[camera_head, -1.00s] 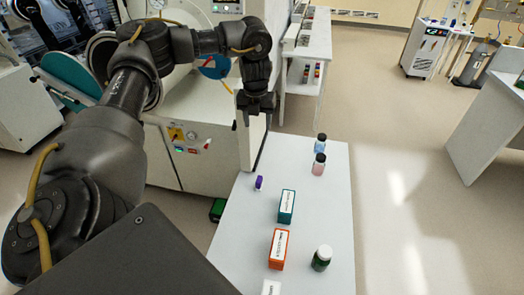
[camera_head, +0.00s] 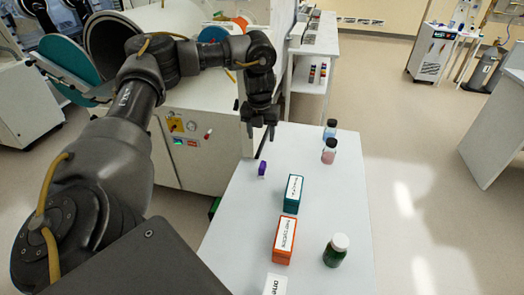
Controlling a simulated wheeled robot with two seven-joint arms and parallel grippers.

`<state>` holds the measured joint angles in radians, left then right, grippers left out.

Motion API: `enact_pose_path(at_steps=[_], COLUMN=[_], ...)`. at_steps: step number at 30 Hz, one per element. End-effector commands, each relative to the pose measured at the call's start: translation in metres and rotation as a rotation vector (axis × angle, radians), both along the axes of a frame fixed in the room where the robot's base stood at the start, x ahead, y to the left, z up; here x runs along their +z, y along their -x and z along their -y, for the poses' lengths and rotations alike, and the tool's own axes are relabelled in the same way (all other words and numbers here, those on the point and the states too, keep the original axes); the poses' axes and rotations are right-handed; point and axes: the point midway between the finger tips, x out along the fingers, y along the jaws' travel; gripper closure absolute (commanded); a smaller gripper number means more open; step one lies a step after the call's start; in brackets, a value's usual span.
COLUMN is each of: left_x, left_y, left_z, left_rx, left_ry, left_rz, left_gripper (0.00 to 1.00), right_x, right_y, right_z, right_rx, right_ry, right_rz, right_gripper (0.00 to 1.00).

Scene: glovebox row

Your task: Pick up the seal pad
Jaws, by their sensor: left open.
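My left gripper (camera_head: 259,127) hangs pointing down over the far left end of the white table, open and with nothing seen between its fingers. A small purple item (camera_head: 262,168) stands on the table just in front of and below it, apart from the fingers. I cannot tell for sure which item is the seal pad; no label that I can read names it. A teal box (camera_head: 293,194) and an orange box (camera_head: 284,240), both with white labels, stand nearer to me. My right gripper is not in view.
The white table (camera_head: 235,230) also holds a blue bottle (camera_head: 330,131), a pink bottle (camera_head: 329,155), a green bottle with a white cap (camera_head: 335,252) and a white labelled item (camera_head: 274,285) at the front. The glovebox (camera_head: 215,150) stands along the left.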

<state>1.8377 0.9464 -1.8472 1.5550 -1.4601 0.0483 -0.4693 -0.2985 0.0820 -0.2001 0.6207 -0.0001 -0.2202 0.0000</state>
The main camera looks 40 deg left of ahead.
Motion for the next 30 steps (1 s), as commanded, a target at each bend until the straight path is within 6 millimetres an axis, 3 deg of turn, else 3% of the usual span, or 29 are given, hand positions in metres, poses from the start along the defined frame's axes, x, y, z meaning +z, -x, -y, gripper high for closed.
enact_pose_path(at_steps=[1,7,17,25,30], left_x=[-0.031,-0.063,-0.072,-0.111,-0.125], left_y=[0.0,-0.001,-0.001,-0.005,-0.007], left_z=[0.0,0.001,0.0,-0.002,-0.003], left_rx=[0.0,-0.001,-0.001,0.0,0.0], left_ry=[0.0,0.0,0.0,0.001,0.0], left_rz=[0.0,0.001,0.0,-0.003,0.0], left_gripper=[0.47,0.47,0.47,0.47,0.47], right_x=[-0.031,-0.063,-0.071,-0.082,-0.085], right_y=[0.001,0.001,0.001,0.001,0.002], right_z=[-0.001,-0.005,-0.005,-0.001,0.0], right_rx=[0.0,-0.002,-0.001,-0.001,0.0], right_ry=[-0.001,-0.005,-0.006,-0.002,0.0], right_rz=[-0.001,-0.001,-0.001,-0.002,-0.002], right_gripper=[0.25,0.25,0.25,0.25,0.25])
